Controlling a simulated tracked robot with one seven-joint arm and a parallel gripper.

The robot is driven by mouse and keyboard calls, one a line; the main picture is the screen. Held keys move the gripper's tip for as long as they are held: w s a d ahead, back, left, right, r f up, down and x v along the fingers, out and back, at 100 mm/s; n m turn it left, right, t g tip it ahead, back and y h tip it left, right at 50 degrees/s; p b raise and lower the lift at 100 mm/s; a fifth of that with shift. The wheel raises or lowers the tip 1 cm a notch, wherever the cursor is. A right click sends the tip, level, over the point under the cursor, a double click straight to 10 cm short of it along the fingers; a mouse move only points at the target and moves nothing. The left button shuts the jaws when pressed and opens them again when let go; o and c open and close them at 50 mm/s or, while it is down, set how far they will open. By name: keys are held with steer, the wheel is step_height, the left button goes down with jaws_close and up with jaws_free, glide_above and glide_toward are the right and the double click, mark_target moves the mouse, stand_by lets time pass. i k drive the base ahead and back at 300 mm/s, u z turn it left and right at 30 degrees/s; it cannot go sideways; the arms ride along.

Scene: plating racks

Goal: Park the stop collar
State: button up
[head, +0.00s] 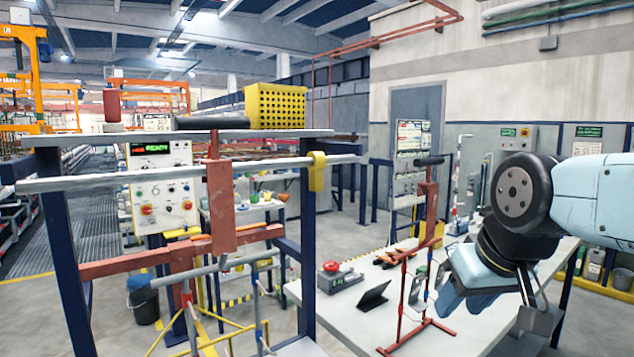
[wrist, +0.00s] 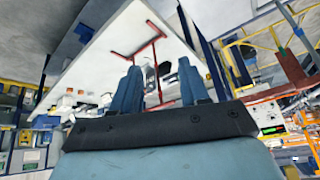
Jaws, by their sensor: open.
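A yellow collar (head: 317,171), which looks like the stop collar, sits around the grey horizontal rail (head: 110,181) near the right post of the blue frame at the left. A red block (head: 221,205) hangs at the same rail, to the left of the collar. My gripper (wrist: 160,88) is open and empty in the wrist view, its two blue fingers apart. In the head view it is at the right, over the white table, well to the right of the collar and pointing down. The collar cannot be made out in the wrist view.
The white table (head: 465,326) carries a red stand (head: 403,300) with a tall upright, a red push button (head: 331,267) and a dark tablet (head: 374,295). A yellow perforated box (head: 275,106) and a red cylinder (head: 111,105) stand on the frame's top shelf (head: 180,136).

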mark_target(316, 179)
steer(key=z, duration=1.15)
steer(key=k, duration=2)
steer(key=u, duration=1.2)
steer(key=i, duration=1)
